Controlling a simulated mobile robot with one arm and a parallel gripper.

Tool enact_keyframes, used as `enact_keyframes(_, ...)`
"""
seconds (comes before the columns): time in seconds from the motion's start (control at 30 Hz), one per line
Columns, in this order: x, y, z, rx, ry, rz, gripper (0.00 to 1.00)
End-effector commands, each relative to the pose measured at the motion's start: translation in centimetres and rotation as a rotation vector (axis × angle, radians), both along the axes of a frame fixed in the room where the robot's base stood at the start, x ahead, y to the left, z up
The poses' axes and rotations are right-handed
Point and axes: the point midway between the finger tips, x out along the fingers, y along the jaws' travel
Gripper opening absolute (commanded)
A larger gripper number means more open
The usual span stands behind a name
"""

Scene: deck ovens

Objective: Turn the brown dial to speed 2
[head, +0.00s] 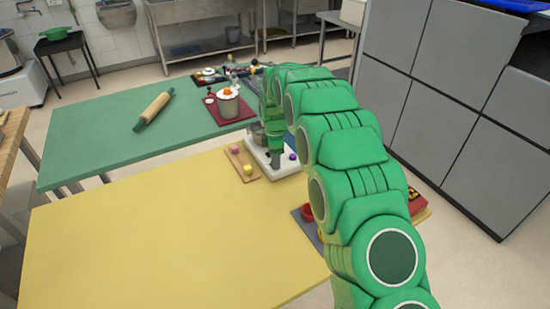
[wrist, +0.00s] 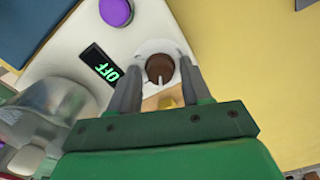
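The brown dial (wrist: 159,68) sits in a pale round collar on a white appliance (wrist: 68,44), in the upper middle of the wrist view. I cannot tell how deep the fingertips reach. In the head view my gripper (head: 276,160) is over the white appliance (head: 285,169), and my arm hides the dial.
A purple button (wrist: 116,11) is near the display. A wooden board (head: 240,161) with small coloured blocks lies left of the appliance. The yellow tabletop (head: 150,235) is clear in front. A rolling pin (head: 153,110) lies on the green table.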

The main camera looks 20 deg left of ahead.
Motion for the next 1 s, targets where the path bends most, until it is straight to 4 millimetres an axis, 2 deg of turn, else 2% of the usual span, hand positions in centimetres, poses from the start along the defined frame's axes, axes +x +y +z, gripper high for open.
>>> enact_keyframes(0.03,0.00,0.00,0.00,0.000,0.000,0.000,0.40)
enact_keyframes(0.27,0.00,0.00,0.01,0.000,0.000,0.000,0.06)
enact_keyframes(0.67,0.00,-0.01,0.01,0.001,0.000,-0.083,0.06)
enact_keyframes(1.0,0.03,-0.02,0.03,0.001,0.000,-0.355,0.06)
